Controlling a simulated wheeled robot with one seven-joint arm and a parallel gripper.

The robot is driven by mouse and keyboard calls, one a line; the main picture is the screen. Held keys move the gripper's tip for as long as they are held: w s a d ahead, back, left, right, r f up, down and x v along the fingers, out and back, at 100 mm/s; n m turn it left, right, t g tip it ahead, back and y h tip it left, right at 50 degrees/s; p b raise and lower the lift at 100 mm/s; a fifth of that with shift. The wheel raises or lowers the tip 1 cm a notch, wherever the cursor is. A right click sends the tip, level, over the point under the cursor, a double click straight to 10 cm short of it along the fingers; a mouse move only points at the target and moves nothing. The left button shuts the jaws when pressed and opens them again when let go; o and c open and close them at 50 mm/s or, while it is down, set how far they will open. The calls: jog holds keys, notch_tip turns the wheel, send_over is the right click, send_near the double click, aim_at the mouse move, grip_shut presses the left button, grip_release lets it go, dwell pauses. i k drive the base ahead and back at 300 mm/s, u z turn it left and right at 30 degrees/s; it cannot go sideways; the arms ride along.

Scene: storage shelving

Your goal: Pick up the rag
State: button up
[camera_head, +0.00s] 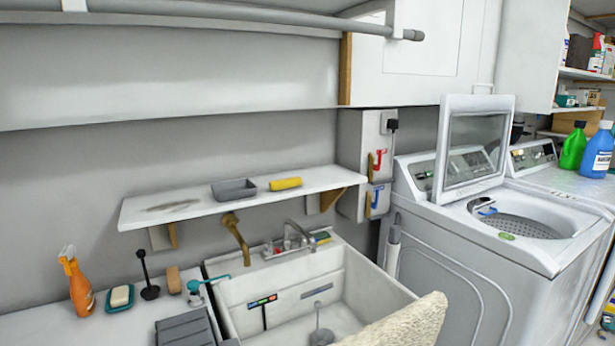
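A cream, rough-textured cloth-like piece (398,326), which may be the rag, rises from the bottom edge in front of the white utility sink (392,283). Its lower part is cut off, and I cannot tell what it rests on. A small yellow roll or block (285,184) lies on the white wall shelf (225,198) above the sink; I cannot tell if it is cloth. My gripper is not in view.
A grey tray (234,189) sits on the shelf. An orange spray bottle (80,290), a soap dish (120,298) and a black-handled plunger-like tool (148,280) stand on the left counter. A washer (490,225) with its lid raised stands right of the sink.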

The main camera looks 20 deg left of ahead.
aim_at(288, 183)
jog(key=u, duration=0.45)
jog(key=i, duration=1.1)
jog(key=u, duration=1.05)
jog(key=i, duration=0.2)
